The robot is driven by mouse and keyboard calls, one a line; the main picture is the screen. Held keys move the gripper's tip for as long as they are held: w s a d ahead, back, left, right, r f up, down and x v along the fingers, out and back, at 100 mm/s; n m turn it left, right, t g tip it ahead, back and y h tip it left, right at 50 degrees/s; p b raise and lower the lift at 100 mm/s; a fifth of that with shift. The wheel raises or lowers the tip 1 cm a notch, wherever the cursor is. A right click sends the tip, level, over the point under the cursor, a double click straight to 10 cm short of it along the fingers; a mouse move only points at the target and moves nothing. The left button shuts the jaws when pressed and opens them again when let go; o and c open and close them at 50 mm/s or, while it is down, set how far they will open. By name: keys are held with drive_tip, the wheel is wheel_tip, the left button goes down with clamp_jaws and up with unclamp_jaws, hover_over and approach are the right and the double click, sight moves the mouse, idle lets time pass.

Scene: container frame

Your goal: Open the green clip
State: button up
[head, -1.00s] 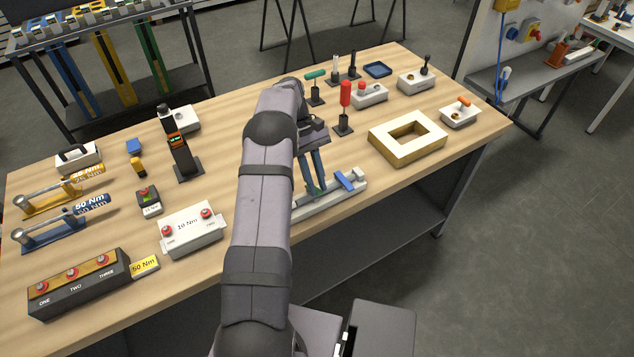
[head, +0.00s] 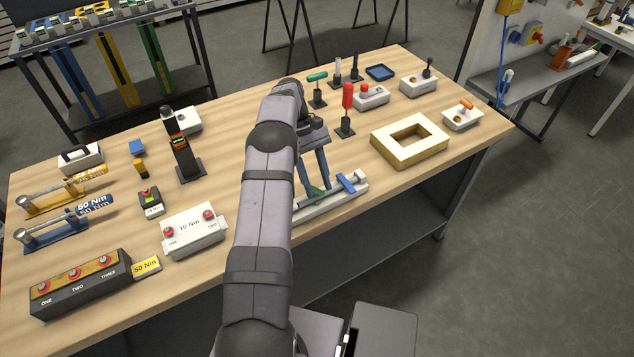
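A white and grey rail fixture (head: 338,196) lies at the front edge of the wooden table, partly hidden behind my arm. A blue clip (head: 348,183) sits toward its right end. A small green piece, which looks like the green clip (head: 314,191), shows on the rail to the left of the blue one. My gripper (head: 315,188) points down over the rail. Its two fingers are spread, with the green piece showing between their tips. I cannot tell whether either finger touches it. The left part of the rail is hidden.
A white and wood square frame (head: 440,150) lies to the right. A red-handled tool (head: 347,108) stands behind the gripper. A white 10 Nm box (head: 192,232) with red buttons is left of my arm. Bare table lies between the rail and the square frame.

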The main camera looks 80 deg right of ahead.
sight(317, 190)
drive_tip(key=shift+r, duration=0.1)
drive_tip(key=shift+d+r+b, duration=0.1)
drive_tip(key=shift+r+b, duration=0.45)
drive_tip(key=shift+r, duration=0.1)
wheel_tip(317, 190, up, 9)
drive_tip(key=b, duration=0.2)
drive_tip(key=shift+f, duration=0.2)
